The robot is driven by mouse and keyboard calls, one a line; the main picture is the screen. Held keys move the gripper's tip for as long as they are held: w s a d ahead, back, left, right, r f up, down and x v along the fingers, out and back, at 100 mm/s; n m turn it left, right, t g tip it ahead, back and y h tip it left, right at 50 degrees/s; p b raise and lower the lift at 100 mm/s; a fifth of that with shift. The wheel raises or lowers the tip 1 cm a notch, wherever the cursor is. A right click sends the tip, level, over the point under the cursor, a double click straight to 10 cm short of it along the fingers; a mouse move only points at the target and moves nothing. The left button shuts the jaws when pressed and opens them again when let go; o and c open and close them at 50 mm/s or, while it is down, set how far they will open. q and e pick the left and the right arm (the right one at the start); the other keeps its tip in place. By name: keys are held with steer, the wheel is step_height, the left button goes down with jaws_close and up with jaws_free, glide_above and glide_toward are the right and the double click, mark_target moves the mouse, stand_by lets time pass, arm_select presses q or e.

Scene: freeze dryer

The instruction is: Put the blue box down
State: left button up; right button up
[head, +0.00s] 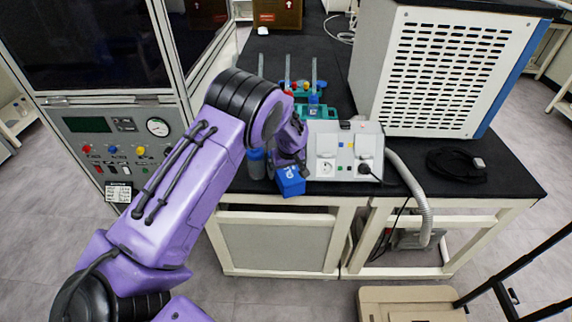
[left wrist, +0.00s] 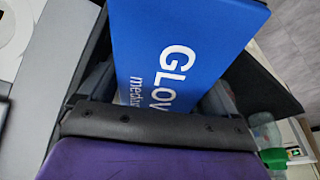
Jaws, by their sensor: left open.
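The blue box (head: 290,182) is at the front edge of the black-topped bench, just below my left gripper (head: 289,165). In the left wrist view the blue box (left wrist: 185,50) is large and close, with white "GLOV" lettering, and reaches down behind the dark edge of my gripper. My left gripper is open, with the box right at it. Its fingertips are hidden, and I cannot tell whether the box touches the bench. My right gripper is not in view.
A white socket panel (head: 343,150) stands right of the box, and a dark blue bottle (head: 256,163) stands left of it. A teal rack (head: 315,111) is behind. A large vented machine (head: 440,75) fills the back right. Bare bench top shows at right (head: 510,177).

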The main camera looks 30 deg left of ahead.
arm_select(q)
steer(key=b+v, duration=0.1)
steer(key=v, duration=1)
steer(key=shift+d+r, duration=0.15)
steer(key=shift+r, duration=0.25)
steer(key=shift+s, duration=0.1)
